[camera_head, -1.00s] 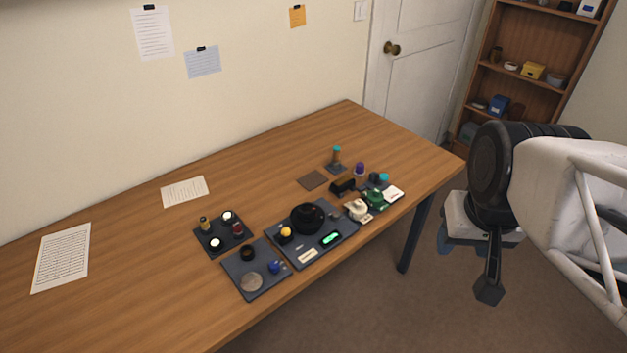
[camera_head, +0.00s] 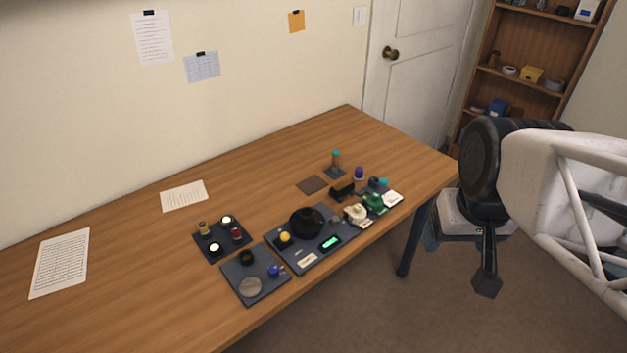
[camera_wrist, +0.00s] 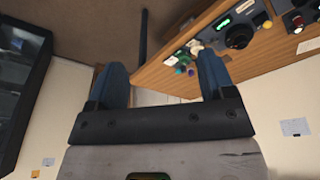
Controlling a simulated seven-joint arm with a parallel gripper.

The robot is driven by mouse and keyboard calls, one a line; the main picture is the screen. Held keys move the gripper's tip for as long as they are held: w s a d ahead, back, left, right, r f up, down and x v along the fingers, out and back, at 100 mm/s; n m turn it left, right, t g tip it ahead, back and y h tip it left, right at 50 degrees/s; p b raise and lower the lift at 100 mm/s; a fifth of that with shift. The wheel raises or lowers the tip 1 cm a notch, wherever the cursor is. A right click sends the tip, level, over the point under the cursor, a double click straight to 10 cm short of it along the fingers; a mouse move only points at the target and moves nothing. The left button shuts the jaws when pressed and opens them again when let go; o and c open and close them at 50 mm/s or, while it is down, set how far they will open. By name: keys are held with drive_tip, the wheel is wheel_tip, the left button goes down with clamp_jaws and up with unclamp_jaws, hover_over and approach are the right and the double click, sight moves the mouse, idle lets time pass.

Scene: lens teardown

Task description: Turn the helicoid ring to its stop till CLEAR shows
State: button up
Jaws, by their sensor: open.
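The helicoid ring seems to be the black round part (camera_head: 306,222) on a dark grey base plate (camera_head: 283,257) near the table's front edge. A small green-lit display (camera_head: 330,243) sits in front of it; its text is too small to read. In the wrist view the ring (camera_wrist: 239,36) and the green display (camera_wrist: 224,23) show at the upper right. My gripper (camera_wrist: 160,80) is open and empty, with its two blue fingers apart. In the head view my gripper (camera_head: 486,265) hangs off the table's right side, well away from the ring.
A yellow knob (camera_head: 285,237) is beside the ring. White and green parts (camera_head: 374,203) stand to its right. A dark tray with small parts (camera_head: 211,250) and a plate with a silver disc (camera_head: 251,287) lie left. The table's left and back areas are mostly clear.

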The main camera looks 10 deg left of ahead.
drive_tip(key=w+a+f+n, duration=0.2)
drive_tip(key=w+a+n, duration=0.25)
drive_tip(key=w, duration=0.45)
drive_tip(key=n+g, duration=0.3)
drive_tip(key=n, duration=1.2)
hover_over(306, 212)
drive_tip(key=f, duration=1.5)
drive_tip(key=shift+s+d+f, duration=0.1)
drive_tip(key=shift+d, duration=0.15)
drive_tip(key=shift+a+f, duration=0.15)
drive_tip(key=shift+a, duration=0.05)
drive_tip(key=shift+f, duration=0.15)
drive_tip(key=shift+f, duration=3.8)
drive_tip(key=c, duration=0.9)
